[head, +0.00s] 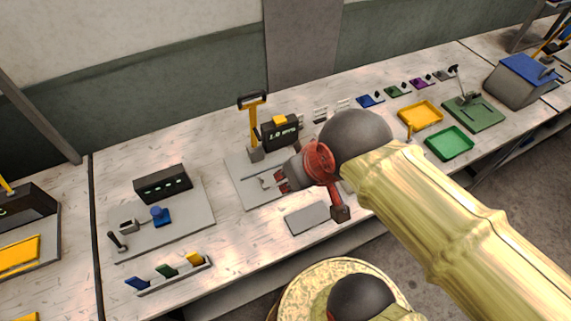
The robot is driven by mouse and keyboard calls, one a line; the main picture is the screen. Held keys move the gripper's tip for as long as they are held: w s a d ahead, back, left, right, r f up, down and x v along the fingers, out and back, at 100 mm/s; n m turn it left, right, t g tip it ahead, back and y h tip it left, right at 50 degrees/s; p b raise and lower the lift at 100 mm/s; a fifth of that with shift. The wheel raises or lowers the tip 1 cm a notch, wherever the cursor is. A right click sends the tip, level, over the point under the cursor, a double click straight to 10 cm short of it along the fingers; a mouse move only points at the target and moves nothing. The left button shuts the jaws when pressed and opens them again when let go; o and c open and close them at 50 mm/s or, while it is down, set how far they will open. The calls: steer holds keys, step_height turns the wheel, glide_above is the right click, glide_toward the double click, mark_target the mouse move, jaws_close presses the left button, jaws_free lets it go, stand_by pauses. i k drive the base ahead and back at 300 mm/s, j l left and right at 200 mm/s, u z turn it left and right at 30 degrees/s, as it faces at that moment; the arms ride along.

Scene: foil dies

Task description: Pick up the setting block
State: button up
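No single thing stands out for certain as the setting block. A yellow block (280,120) sits on top of the black display box (281,133), behind my gripper. A blue piece (137,283), a green piece (166,271) and another yellow piece (194,259) stand in a low rack at the front left. My gripper (270,183) is over the middle grey plate (241,176), in front of the display box. Small grey parts show at its fingertips. Its fingers are too small to read, and my arm hides part of the bench behind it.
A yellow-handled lever (254,125) stands close behind my gripper. A grey pad (307,218) lies at the bench front. To the right are a yellow tray (421,114), a green tray (449,143) and a green fixture (475,115). The left plate carries a black box (162,184).

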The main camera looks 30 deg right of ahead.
mark_target(266, 180)
steer(key=j+z, duration=0.2)
steer(key=j, duration=1.55)
